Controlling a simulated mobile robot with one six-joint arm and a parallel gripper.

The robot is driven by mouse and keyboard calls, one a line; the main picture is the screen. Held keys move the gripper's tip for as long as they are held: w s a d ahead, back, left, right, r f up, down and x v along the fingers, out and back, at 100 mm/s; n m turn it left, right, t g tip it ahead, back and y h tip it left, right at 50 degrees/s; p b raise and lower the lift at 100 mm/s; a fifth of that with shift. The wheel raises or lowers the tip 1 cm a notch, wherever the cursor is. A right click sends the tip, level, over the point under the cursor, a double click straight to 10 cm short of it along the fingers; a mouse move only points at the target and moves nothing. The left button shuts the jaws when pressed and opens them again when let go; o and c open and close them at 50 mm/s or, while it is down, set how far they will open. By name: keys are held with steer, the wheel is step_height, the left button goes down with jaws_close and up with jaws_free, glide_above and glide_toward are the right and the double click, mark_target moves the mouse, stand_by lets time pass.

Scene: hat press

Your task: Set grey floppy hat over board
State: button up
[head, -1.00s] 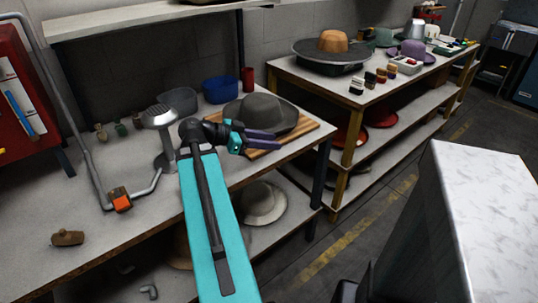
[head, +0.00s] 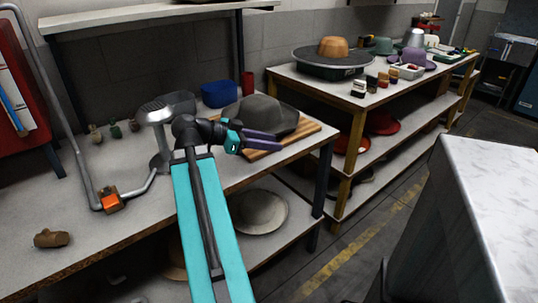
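The grey floppy hat (head: 272,106) sits over the striped wooden board (head: 305,131) on the near workbench, its brim covering most of the board. Part of the board shows at the right and front of the hat. My gripper (head: 263,139) is at the front edge of the hat, its purple fingers pointing right and overlapping the brim and board in the picture. I cannot tell whether the brim is between the fingers or whether they touch it. The left side of the hat is partly hidden behind my gripper's wrist.
A steamer-like metal stand (head: 155,125) is close left of my arm. Blue bin (head: 219,94) and red cylinder (head: 247,84) stand behind the hat. A pale hat (head: 262,210) lies on the lower shelf. A white-topped block (head: 490,190) is at right.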

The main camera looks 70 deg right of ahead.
steer(key=shift+s+a+f+b, duration=0.2)
steer(key=shift+a+b, duration=0.2)
steer(key=shift+b, duration=1.1)
steer(key=shift+s+a+r+b, duration=0.15)
steer(key=shift+s+a+b, duration=0.05)
steer(key=shift+a+b, duration=0.55)
steer(key=shift+s+a+r+b, duration=0.2)
steer(key=shift+a+b, duration=0.3)
steer(key=shift+b, duration=0.35)
steer(key=shift+s, duration=0.1)
